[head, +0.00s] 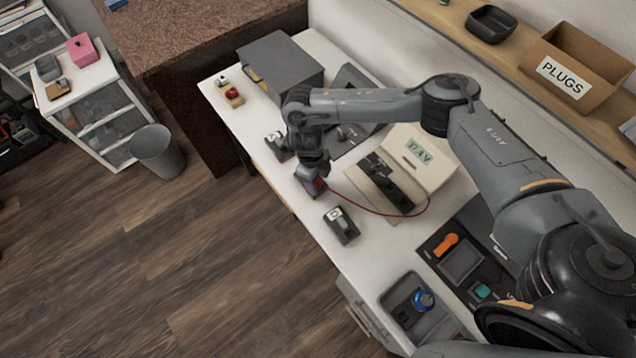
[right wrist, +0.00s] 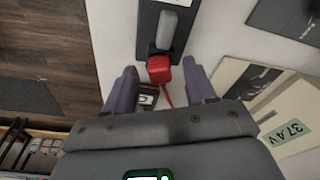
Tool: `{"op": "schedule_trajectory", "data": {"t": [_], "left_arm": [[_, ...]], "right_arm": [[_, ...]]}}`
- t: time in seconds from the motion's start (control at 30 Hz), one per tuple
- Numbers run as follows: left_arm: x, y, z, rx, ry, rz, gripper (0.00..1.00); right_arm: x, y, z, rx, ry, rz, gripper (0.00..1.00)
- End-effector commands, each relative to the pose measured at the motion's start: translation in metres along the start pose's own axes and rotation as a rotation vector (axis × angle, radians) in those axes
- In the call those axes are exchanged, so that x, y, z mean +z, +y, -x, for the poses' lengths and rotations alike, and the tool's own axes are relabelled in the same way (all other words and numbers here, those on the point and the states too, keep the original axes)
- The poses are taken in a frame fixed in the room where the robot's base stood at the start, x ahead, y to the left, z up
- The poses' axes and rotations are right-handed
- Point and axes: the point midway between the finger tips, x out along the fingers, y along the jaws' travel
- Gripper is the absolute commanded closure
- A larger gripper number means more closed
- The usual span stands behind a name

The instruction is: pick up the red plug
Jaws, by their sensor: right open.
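The red plug (right wrist: 159,69) shows in the right wrist view, at the lower end of a dark block (right wrist: 150,25) with a grey lever. A thin red cable runs from the plug. My right gripper (right wrist: 160,84) is open, one finger on each side of the plug's near end, with gaps showing between fingers and plug. In the head view my right gripper (head: 313,184) points down over the white bench's front edge, and it mostly hides the plug. I cannot tell how high the fingers are above the bench. My left gripper is not in view.
An open cream case (head: 432,160) marked 37.4V stands right of the gripper, with the red cable in front. Small dark devices (head: 341,226) sit on the bench (head: 300,218). A grey box (head: 280,66) is at the far end. A plugs carton (head: 578,62) is on the shelf.

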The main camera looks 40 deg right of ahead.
Motion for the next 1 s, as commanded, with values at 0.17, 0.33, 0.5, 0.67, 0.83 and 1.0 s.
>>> {"op": "schedule_trajectory", "data": {"t": [0.17,0.33,0.5,0.67,0.83,1.0], "left_arm": [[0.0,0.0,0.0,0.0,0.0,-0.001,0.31],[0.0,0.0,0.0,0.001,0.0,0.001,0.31],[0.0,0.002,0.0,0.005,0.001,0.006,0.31],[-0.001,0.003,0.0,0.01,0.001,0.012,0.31],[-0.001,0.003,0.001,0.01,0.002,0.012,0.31],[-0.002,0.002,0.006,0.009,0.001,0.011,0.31]], "right_arm": [[0.0,0.0,0.0,0.0,0.0,0.0,0.55],[0.0,0.0,0.0,0.0,0.0,0.0,0.81],[0.0,0.0,0.0,0.0,0.0,0.0,1.0],[0.0,0.0,0.001,0.0,0.0,0.0,1.0],[0.0,0.0,0.003,0.0,-0.001,0.001,1.0],[-0.001,0.0,0.015,-0.002,-0.002,0.002,1.0]]}}
